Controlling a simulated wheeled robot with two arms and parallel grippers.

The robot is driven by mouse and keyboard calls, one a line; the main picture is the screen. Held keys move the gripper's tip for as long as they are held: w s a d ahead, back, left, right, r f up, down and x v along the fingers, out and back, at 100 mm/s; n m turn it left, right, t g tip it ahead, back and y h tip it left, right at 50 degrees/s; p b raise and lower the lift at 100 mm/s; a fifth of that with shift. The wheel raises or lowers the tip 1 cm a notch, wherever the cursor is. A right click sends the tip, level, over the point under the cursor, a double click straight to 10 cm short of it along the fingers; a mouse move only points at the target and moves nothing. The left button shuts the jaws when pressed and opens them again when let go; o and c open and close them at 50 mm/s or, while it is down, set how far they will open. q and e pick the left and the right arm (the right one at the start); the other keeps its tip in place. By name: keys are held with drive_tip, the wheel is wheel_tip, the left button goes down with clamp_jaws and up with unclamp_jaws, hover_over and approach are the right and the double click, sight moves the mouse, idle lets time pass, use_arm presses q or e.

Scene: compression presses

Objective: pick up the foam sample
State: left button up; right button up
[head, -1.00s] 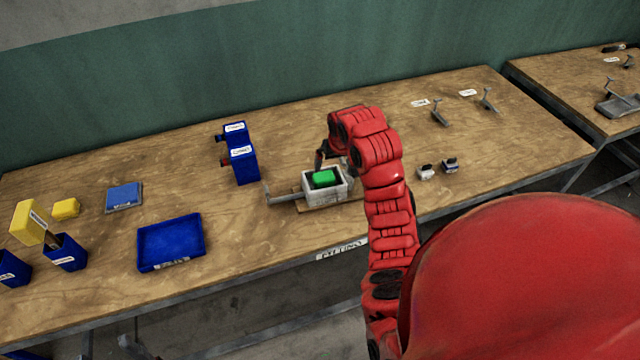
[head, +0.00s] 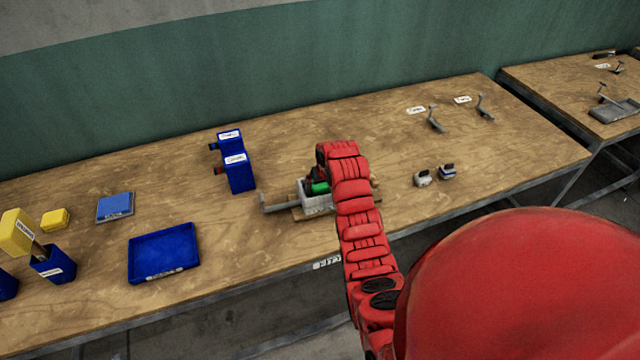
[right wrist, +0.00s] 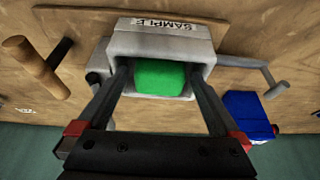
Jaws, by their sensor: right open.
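The foam sample is a green block (head: 320,187) inside a light grey box-shaped press (head: 318,204). In the right wrist view the green block (right wrist: 160,78) sits in the grey box (right wrist: 160,42), which bears a "SAMPLE" label. My right gripper (right wrist: 160,75) is open, with one finger on each side of the block, near the box's side walls; I cannot tell whether they touch it. In the head view my right arm hides part of the press and most of the gripper. My left gripper is not in view.
A blue tray (head: 163,253), a blue pad (head: 115,206) and a yellow block (head: 55,219) lie further left. Two small items (head: 423,178) lie to the right. A grey handle (head: 280,204) sticks out left of the press.

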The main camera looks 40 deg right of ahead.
drive_tip(key=shift+w+f, duration=0.15)
drive_tip(key=shift+f, duration=0.35)
drive_tip(key=c, duration=1.1)
drive_tip(key=shift+r, duration=0.15)
